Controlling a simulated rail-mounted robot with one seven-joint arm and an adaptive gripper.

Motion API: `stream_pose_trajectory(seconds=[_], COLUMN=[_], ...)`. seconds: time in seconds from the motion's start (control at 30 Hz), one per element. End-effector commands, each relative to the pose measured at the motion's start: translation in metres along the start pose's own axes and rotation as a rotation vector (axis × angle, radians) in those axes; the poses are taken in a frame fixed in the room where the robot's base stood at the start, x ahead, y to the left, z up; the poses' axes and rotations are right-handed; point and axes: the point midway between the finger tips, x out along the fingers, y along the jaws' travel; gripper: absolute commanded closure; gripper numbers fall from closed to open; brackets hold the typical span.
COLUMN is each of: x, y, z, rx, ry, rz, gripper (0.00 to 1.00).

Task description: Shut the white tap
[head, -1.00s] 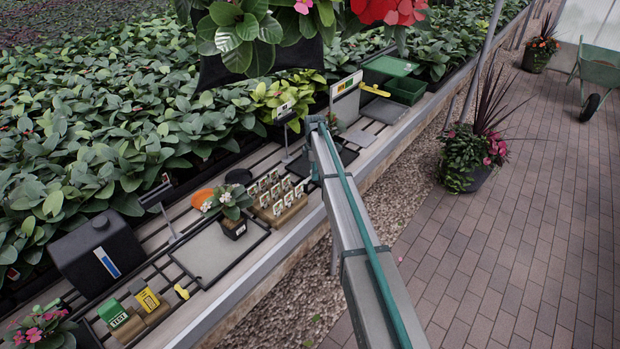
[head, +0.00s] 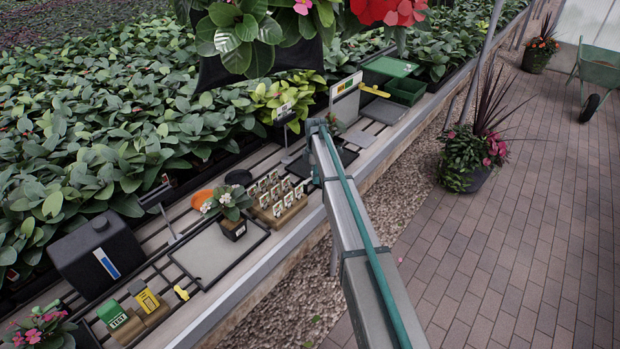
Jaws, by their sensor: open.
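I cannot make out a white tap in the head view. A dark box-shaped tank (head: 97,256) with a blue and white strip on its front stands at the left of the bench. A small yellow piece (head: 181,293) sits on the bench to its right, too small to tell what it is.
The slatted bench holds a green TEST box (head: 112,314), a yellow meter (head: 146,299), a grey tray (head: 206,254), a potted white-flowered plant (head: 232,226) and a rack of labelled packets (head: 278,204). Hanging flowers (head: 248,30) cover the top.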

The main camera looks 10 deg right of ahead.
Motion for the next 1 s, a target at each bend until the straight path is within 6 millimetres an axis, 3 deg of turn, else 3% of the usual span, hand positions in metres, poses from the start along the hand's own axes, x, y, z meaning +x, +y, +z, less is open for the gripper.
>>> stream_pose_trajectory(seconds=[1.0], x=[0.0], y=[-0.049], z=[-0.002], rx=[-0.002], ry=[0.002], rz=[-0.004], gripper=[0.56])
